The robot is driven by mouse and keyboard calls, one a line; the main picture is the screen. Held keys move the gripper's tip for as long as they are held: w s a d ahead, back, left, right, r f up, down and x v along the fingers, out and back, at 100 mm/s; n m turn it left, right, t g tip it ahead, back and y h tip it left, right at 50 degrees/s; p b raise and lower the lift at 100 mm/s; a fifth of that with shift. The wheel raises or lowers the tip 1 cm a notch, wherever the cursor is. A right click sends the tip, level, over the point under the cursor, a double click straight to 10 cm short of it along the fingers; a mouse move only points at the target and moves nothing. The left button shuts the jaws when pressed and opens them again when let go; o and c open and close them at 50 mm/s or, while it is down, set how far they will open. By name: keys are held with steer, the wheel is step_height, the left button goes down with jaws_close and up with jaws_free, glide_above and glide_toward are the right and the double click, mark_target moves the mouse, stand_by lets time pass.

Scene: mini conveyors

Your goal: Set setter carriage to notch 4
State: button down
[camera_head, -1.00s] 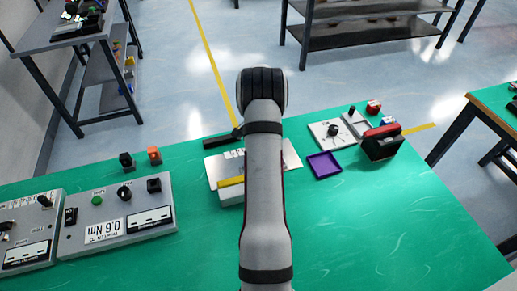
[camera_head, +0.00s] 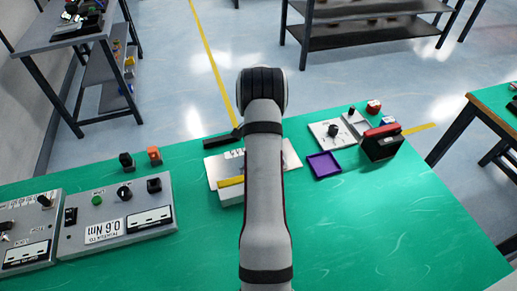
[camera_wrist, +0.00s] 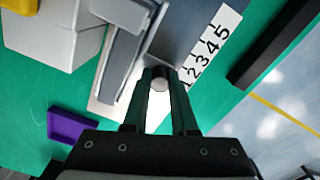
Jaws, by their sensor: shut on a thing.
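The setter (camera_head: 215,172) is a pale plate on the green bench, mostly hidden behind my arm in the head view. In the wrist view its white number strip (camera_wrist: 212,45) shows 2, 3, 4 and 5, with the low end by my right finger. My gripper (camera_wrist: 161,78) is shut on a small round pale knob (camera_wrist: 160,85), which appears to belong to the setter carriage. The carriage body is largely hidden by the fingers. The knob sits near the low-number end of the strip, but I cannot read the exact notch. The gripper is hidden in the head view.
A purple tray (camera_head: 323,165) lies right of the setter, with a knob panel (camera_head: 327,138) and a red-and-black box (camera_head: 381,143) beyond. Grey control boxes (camera_head: 118,220) stand at the left. A black bar (camera_wrist: 270,50) lies beside the number strip. The front right bench is clear.

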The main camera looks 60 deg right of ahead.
steer(key=w+a, duration=0.4)
steer(key=shift+w+a, duration=0.1)
steer(key=shift+w, duration=0.05)
steer(key=c, duration=1)
jaws_free()
step_height(320, 180, up, 16)
steer(key=shift+f, duration=0.1)
